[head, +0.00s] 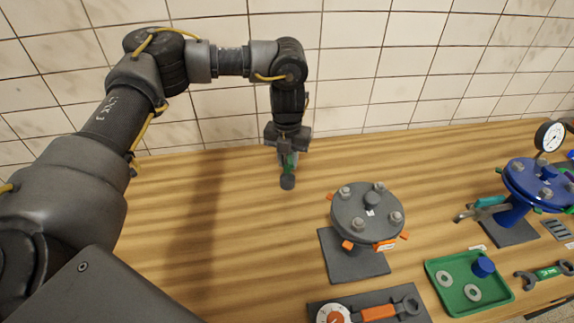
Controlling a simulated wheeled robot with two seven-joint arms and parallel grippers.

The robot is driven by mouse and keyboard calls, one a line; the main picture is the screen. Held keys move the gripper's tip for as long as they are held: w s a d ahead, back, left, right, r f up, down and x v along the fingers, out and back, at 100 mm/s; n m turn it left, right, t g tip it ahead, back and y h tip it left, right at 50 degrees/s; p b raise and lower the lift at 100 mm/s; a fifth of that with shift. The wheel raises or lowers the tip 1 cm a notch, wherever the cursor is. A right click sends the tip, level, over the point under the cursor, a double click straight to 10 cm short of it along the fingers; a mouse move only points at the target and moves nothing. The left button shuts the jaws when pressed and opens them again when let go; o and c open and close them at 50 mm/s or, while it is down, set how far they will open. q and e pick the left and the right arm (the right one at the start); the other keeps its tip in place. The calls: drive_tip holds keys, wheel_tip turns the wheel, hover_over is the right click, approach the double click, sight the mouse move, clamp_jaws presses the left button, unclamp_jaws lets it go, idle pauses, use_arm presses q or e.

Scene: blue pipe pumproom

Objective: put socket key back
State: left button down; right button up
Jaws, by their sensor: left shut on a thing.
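My left gripper (286,152) hangs pointing down over the back part of the wooden table, left of the grey flange. It is shut on the socket key (288,181), which has a green part between the fingers and a dark round socket end below. The key is upright, its lower end close to the table; I cannot tell whether it touches. The upper part of the key is hidden by the gripper. My right gripper is not in view.
A grey bolted flange (366,211) with orange tabs stands right of the gripper. In front are a dark tray (345,301) with an orange-handled wrench (380,313) and a green tray (440,281) with washers. A blue flange (537,183) with a gauge and pliers (482,208) stand right. The table's left is clear.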

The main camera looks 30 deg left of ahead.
sight(288, 178)
use_arm(q)
drive_tip(key=shift+w+a+f, duration=0.2)
drive_tip(key=shift+w+f, duration=0.1)
drive_tip(key=shift+f, duration=0.1)
drive_tip(key=shift+f+p, duration=0.9)
drive_tip(key=shift+f, duration=0.65)
drive_tip(key=shift+f, duration=0.1)
drive_tip(key=c, duration=1.2)
unclamp_jaws()
drive_tip(key=shift+c, duration=0.2)
